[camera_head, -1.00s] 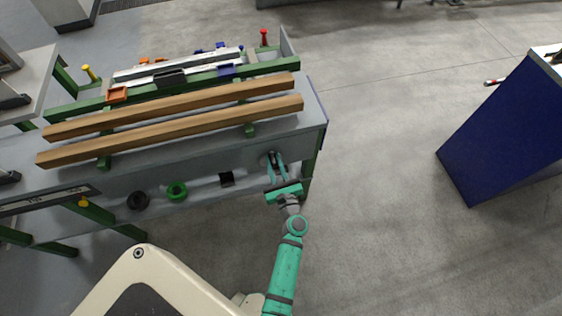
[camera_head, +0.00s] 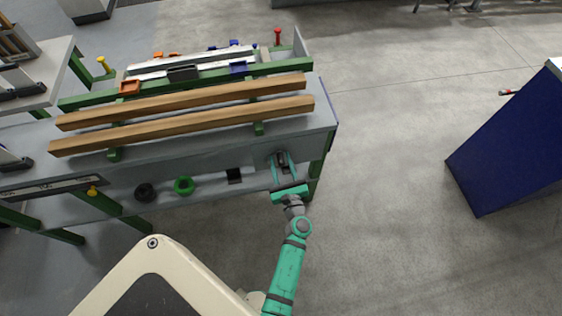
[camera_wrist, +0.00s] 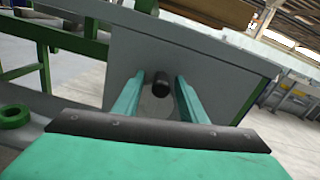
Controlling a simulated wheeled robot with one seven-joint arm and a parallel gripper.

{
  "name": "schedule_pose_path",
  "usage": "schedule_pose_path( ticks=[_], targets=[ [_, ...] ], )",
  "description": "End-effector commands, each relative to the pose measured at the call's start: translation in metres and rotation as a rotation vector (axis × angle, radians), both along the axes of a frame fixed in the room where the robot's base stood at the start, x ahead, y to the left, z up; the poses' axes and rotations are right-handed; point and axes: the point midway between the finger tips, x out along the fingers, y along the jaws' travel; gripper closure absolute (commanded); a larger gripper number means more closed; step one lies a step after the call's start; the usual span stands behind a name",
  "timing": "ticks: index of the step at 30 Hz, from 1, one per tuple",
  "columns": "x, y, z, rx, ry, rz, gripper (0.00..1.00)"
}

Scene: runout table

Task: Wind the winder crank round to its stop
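The winder crank shows on the front face of the runout table (camera_head: 215,150), near its right end. In the wrist view I see its dark cylindrical knob (camera_wrist: 161,84) with a grey round part below and behind it. In the head view the crank (camera_head: 281,159) is small and partly hidden by my fingers. My gripper (camera_head: 284,166) is in front of this face. In the wrist view its two teal fingers (camera_wrist: 160,92) stand apart, one on each side of the knob, with visible gaps. The fingers do not appear to touch the knob.
Two long wooden beams (camera_head: 185,114) lie on the table top. A blue cabinet (camera_head: 505,150) stands at right, with open floor between.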

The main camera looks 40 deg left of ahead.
Motion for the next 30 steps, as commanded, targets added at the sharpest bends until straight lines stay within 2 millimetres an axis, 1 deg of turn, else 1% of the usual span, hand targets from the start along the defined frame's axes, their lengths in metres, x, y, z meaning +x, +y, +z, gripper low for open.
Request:
schedule_pose_path(
  ticks=[5, 12, 18, 24, 30],
  targets=[
    [-0.012, -0.015, -0.001, -0.001, 0.002, -0.002, 0.62],
    [-0.041, -0.049, -0.001, 0.000, 0.003, -0.001, 0.62],
    [-0.060, -0.073, -0.001, -0.002, 0.001, 0.000, 0.62],
    [-0.068, -0.082, -0.001, 0.000, 0.001, 0.000, 0.62],
    [-0.069, -0.083, 0.000, -0.001, 0.001, 0.000, 0.62]
  ],
)
